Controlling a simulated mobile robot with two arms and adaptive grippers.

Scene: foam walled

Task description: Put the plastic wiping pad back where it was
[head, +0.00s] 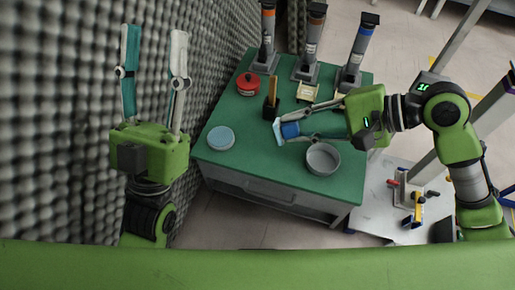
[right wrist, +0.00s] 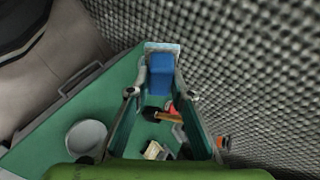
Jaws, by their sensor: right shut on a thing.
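The plastic wiping pad is a blue block with a pale, flat face (head: 290,130); it also shows in the right wrist view (right wrist: 160,78). My right gripper (head: 296,129) is shut on the blue block and holds it over the middle of the green table (head: 268,165), between the black holder and the grey bowl. The pale face points left in the head view. I cannot tell how high above the table the pad is. My left gripper (head: 155,35) is open and empty, fingers up, beside the foam wall left of the table.
Three tall grey devices (head: 313,45) line the back edge.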

